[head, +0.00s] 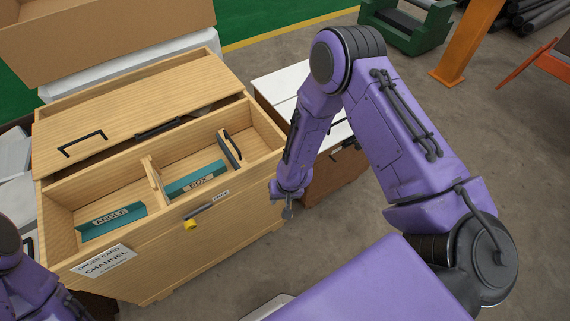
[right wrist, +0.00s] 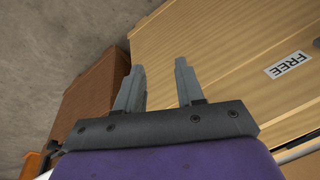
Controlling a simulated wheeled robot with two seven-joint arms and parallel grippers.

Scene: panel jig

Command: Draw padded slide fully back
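A light wooden case (head: 170,250) stands at left with its top partly open. A wooden sliding panel (head: 115,115) covers its rear part and carries a black handle (head: 82,143). A second black handle (head: 158,129) lies near the panel's right part, and a third (head: 232,147) is at the right compartment. I cannot tell which part is padded. My right gripper (head: 287,212) is open and empty, right of the case front; the right wrist view shows its parted fingers (right wrist: 158,82).
Teal blocks marked ANGLE (head: 112,221) and BOX (head: 195,180) lie in the compartments. An order card reading CHANNEL (head: 103,260) is on the case front. A brown cabinet with a white top (head: 335,180) stands close to the right. Only part of my left arm shows at lower left.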

